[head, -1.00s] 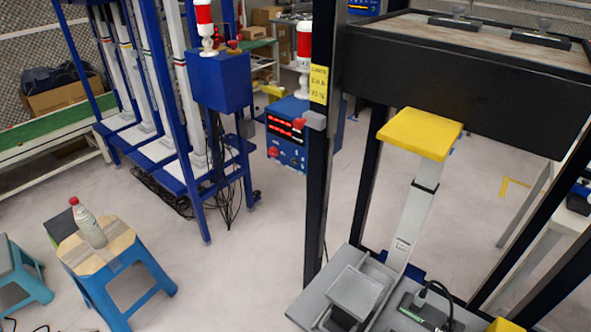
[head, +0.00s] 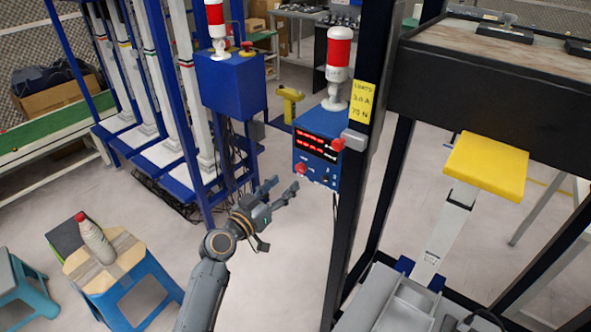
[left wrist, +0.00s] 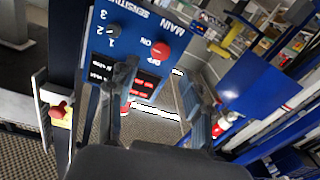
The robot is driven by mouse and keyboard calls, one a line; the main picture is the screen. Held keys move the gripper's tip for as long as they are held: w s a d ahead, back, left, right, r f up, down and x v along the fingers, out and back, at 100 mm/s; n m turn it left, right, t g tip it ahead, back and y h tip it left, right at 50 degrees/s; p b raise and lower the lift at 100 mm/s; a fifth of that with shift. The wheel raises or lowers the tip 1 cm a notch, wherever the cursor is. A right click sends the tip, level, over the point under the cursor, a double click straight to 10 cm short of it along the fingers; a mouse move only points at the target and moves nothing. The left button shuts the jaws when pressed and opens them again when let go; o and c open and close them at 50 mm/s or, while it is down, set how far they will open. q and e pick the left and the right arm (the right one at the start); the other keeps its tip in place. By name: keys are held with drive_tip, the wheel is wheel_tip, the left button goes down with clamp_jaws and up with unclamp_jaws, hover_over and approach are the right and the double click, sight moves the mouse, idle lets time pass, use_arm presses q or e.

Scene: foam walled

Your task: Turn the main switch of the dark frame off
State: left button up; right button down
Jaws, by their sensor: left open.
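The dark frame (head: 346,240) stands right of centre in the head view. A blue control box (head: 314,130) with lit red displays is mounted beside its post. The main switch is a red knob (head: 301,168) low on the box's front. In the left wrist view the red knob (left wrist: 160,50) sits by the words MAIN, ON and OFF; which way it points is unclear. My left gripper (head: 283,186) is open and empty, just below and left of the knob. Its two fingers (left wrist: 158,78) show apart in front of the panel. My right gripper is out of view.
A blue frame with its own blue box (head: 231,80) stands to the left. A grey bracket with a red part (head: 350,141) sticks out from the dark post. A stool (head: 125,272) with a bottle (head: 96,240) stands at lower left. Open floor surrounds my left arm.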

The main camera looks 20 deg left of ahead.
sight(299, 170)
use_arm(q)
drive_tip(key=x, duration=0.6)
drive_tip(key=shift+w+d+p, duration=0.1)
drive_tip(key=shift+w+p, duration=0.2)
drive_tip(key=shift+p, duration=0.05)
clamp_jaws()
